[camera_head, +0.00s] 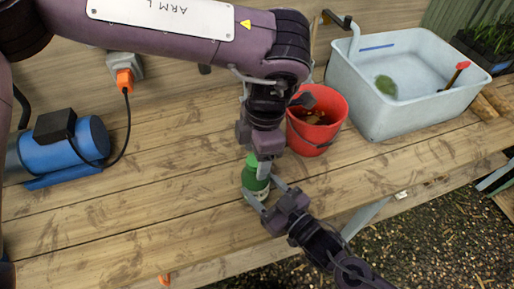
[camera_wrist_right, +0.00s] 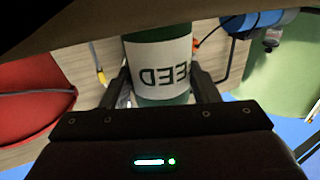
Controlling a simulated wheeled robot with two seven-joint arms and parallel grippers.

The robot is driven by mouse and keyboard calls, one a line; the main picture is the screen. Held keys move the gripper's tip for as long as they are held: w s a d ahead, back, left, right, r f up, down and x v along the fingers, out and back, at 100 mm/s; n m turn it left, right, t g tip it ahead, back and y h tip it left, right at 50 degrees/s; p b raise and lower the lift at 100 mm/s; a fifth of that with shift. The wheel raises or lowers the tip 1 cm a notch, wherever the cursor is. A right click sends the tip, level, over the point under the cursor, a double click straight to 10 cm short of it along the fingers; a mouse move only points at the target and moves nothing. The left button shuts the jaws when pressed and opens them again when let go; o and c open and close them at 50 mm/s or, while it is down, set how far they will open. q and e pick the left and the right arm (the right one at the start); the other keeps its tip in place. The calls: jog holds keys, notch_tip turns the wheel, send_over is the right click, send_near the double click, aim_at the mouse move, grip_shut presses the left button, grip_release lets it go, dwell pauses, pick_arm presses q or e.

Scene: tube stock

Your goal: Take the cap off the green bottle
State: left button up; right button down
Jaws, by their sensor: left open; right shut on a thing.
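The green bottle (camera_head: 254,184) stands on the wooden bench in the head view, below my left gripper. Its white label, with letters upside down, fills the middle of the right wrist view (camera_wrist_right: 160,68). My right gripper (camera_head: 257,196) is shut around the bottle's body from the front right. My left gripper (camera_head: 256,166) points down over the bottle's top, its fingers open around the green cap (camera_head: 252,159). The cap is mostly hidden by the left fingers, so I cannot tell whether they touch it.
A red bucket (camera_head: 332,106) stands close behind, right of the bottle. A pale sink tub (camera_head: 362,90) is at the back right. A blue pump (camera_head: 78,146) with a cable lies at the left. The bench between pump and bottle is clear.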

pick_arm(q)
jog(key=c, duration=1.2)
jog(key=o, duration=1.1)
jog(key=shift+r, duration=0.1)
jog(key=shift+r, duration=2.2)
pick_arm(e)
jog(key=shift+r, duration=0.1)
jog(key=c, duration=0.6)
grip_release()
jog(key=shift+o, duration=0.8)
